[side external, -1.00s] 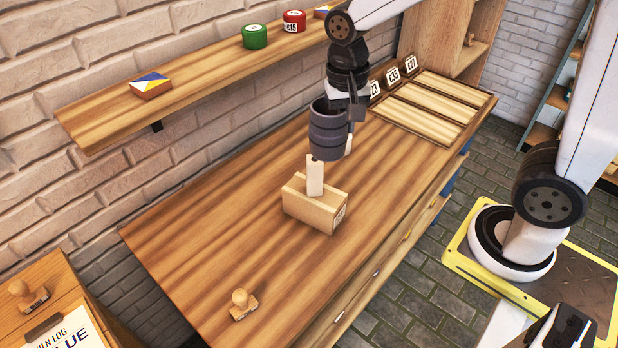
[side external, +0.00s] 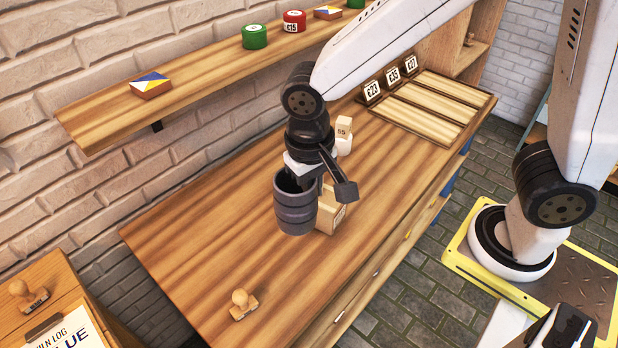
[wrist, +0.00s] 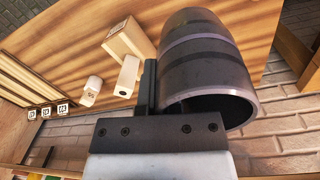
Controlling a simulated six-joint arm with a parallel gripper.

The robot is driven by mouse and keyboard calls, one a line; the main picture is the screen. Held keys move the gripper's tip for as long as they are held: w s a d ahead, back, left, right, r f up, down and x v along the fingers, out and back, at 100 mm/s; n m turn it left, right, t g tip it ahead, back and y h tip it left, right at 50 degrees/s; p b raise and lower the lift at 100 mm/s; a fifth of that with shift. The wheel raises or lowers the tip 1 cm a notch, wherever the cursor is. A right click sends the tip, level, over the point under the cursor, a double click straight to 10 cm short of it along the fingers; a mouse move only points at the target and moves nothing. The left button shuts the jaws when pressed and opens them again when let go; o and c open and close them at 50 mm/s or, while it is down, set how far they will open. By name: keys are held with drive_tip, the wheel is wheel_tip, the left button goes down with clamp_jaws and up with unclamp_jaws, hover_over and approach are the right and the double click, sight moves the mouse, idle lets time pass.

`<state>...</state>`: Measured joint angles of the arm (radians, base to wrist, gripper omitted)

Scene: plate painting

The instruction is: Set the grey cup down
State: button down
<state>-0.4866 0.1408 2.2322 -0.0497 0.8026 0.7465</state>
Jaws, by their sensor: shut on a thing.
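The dark grey, barrel-shaped cup (side external: 295,208) is held upright with its open mouth up. My gripper (side external: 320,184) is shut on the cup at its upper right side. In the wrist view the cup (wrist: 205,50) fills the upper right, and one dark finger stands along its outside. The other finger is hidden. In the side view the cup stands out in front of the left part of a wooden box. I cannot tell whether its base touches the workbench (side external: 210,240).
The box (side external: 331,215) is close to the cup's right; a pale upright block (wrist: 128,75) is at it. A wooden stamp (side external: 242,304) lies at the front left.

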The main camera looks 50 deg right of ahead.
sight(312, 213)
wheel_tip(312, 213, down, 7)
drive_tip(key=shift+r, duration=0.15)
drive_tip(key=shift+w, duration=0.1)
drive_tip(key=w+a+f, duration=0.2)
drive_tip(key=w+f, duration=0.2)
drive_tip(key=w, duration=0.2)
drive_tip(key=w+a+f, duration=0.2)
drive_tip(key=w+f, duration=0.3)
drive_tip(key=w, duration=0.1)
drive_tip(key=shift+w+a+f, duration=0.15)
drive_tip(key=shift+w+a, duration=0.15)
idle(0.3)
drive_tip(key=shift+w+f, duration=0.25)
drive_tip(key=shift+f, duration=0.3)
drive_tip(key=shift+a+f, duration=0.1)
drive_tip(key=shift+f, duration=1.2)
drive_tip(key=shift+f, duration=0.15)
